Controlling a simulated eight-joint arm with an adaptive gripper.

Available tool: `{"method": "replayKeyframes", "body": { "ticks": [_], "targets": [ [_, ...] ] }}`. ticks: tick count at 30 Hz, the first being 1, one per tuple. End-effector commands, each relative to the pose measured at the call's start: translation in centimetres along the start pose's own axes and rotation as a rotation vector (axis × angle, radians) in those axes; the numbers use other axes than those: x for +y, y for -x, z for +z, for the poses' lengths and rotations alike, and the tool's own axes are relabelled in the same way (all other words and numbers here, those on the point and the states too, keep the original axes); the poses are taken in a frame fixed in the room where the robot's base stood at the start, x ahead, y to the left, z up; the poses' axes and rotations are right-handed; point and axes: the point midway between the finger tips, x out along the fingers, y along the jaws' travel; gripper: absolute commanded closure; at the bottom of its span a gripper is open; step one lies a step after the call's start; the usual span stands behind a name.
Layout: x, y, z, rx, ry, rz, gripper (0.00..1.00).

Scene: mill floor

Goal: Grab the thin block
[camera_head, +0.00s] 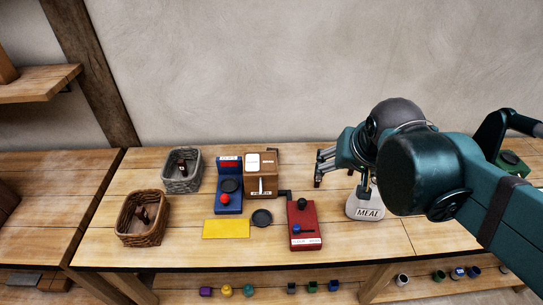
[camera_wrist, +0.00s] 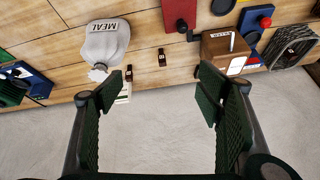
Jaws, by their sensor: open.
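Two small dark brown blocks with pale marks show in the wrist view: one block (camera_wrist: 162,57) lies on bare tabletop, and another block (camera_wrist: 128,73) is by the table's back edge, close to the left finger in the picture. I cannot tell which one is the thin block. My gripper (camera_wrist: 165,90) is open, with its fingers wide apart and nothing between them. In the head view my gripper (camera_head: 332,166) is over the back of the table, behind the meal sack (camera_head: 367,208), and largely hides the area of the blocks.
A red device (camera_head: 304,225), brown box (camera_head: 261,180), blue device (camera_head: 229,195), yellow sheet (camera_head: 226,229) and black disc (camera_head: 262,217) stand left of my gripper. A grey basket (camera_head: 182,182) and brown basket (camera_head: 130,237) are farther left. The wall (camera_head: 250,70) is close behind.

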Motion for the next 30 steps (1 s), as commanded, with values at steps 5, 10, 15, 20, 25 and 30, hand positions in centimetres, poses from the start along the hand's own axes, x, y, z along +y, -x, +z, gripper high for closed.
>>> {"method": "replayKeyframes", "body": {
  "ticks": [5, 10, 15, 20, 25, 30],
  "targets": [
    [-1.1, -0.4, -2.7, -0.032, -0.071, 0.018, 0.34],
    [-2.1, -1.1, -5.0, -0.061, -0.14, 0.037, 0.34],
    [-3.1, -1.9, -7.3, -0.087, -0.209, 0.061, 0.34],
    [-4.2, -3.0, -9.3, -0.11, -0.274, 0.085, 0.34],
    [-5.4, -4.3, -11.3, -0.132, -0.344, 0.114, 0.34],
    [-6.7, -5.8, -13.2, -0.152, -0.413, 0.146, 0.34]
  ]
}}
